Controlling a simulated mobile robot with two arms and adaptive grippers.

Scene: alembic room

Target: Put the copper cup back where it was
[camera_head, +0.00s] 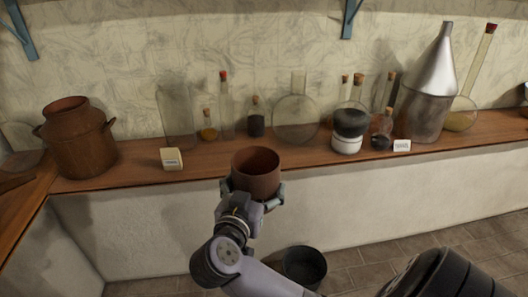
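The copper cup (257,178) is reddish brown and upright, with its open mouth facing up. It is in front of the wooden shelf's front edge, and I cannot tell whether it touches the edge. My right gripper (252,191), on the arm from the lower right, has its fingers on both sides of the cup and is shut on it. The wooden shelf (215,156) runs along the wall behind, and the cup hides part of its edge. My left gripper is not in view.
A copper pot (77,140) stands at the left. A small labelled block (172,159) is left of the cup. Glass bottles and a round flask (296,120) line the back. A dark bucket (305,267) is on the floor.

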